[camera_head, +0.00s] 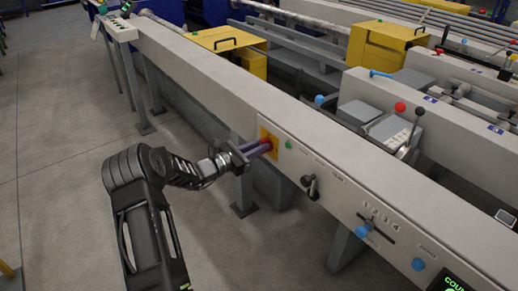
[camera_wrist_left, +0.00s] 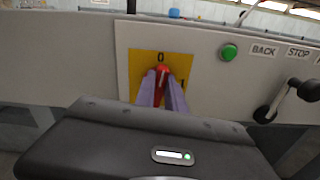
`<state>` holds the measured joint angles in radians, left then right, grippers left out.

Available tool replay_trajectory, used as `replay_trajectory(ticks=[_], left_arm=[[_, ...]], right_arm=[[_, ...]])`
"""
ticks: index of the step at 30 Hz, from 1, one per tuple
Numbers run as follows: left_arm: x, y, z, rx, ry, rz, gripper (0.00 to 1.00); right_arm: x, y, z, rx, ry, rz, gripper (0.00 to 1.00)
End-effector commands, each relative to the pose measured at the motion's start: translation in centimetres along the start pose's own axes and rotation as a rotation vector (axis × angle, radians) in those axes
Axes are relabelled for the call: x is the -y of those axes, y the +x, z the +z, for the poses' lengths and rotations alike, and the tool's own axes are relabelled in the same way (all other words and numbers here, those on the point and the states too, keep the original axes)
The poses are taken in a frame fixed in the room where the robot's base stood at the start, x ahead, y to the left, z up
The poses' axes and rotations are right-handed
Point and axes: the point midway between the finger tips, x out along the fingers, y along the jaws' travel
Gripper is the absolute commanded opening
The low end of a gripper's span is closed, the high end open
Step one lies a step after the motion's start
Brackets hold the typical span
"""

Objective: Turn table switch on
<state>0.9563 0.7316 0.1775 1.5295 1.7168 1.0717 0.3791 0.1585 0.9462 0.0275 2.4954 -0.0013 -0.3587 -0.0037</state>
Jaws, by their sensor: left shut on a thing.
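The table switch is a red rotary handle (camera_wrist_left: 162,75) on a yellow plate (camera_wrist_left: 147,62) marked 0 at the top, set in the front face of the long grey table. In the head view the yellow plate (camera_head: 268,140) is partly hidden by my gripper. My left gripper (camera_head: 262,150) reaches the switch from the left. Its two purple fingers (camera_wrist_left: 163,88) are shut on the red handle, one on each side. The handle looks near upright, its top close to the 0; its lower part is hidden between the fingers. My right gripper is not in view.
A green button (camera_wrist_left: 228,52) sits right of the switch. Further right are a black lever (camera_head: 311,187), a slot selector with a blue knob (camera_head: 363,230), a blue button (camera_head: 418,264) and a display (camera_head: 452,284). Yellow boxes (camera_head: 228,42) stand behind the table.

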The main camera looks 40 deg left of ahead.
Motion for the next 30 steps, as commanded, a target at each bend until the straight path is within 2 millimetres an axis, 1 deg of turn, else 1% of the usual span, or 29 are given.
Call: replay_trajectory(ticks=[1,5,11,19,26,30], left_arm=[[0.1,0.0,-0.4,0.0,0.031,0.0,0.0],[0.2,0.0,-0.5,0.0,0.131,0.0,0.0],[0.5,0.0,-0.6,0.001,0.312,0.0,0.0],[0.8,0.0,-1.0,0.001,0.57,0.0,0.0],[1.0,0.0,-1.2,0.002,0.79,0.0,0.0],[1.2,0.0,-1.5,0.001,0.923,-0.001,0.0]], right_arm=[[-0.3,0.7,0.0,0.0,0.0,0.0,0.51],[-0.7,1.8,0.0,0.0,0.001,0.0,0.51],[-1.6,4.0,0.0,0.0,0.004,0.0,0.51],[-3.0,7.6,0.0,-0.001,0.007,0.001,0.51],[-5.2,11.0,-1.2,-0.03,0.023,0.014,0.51],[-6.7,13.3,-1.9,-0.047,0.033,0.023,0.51]])
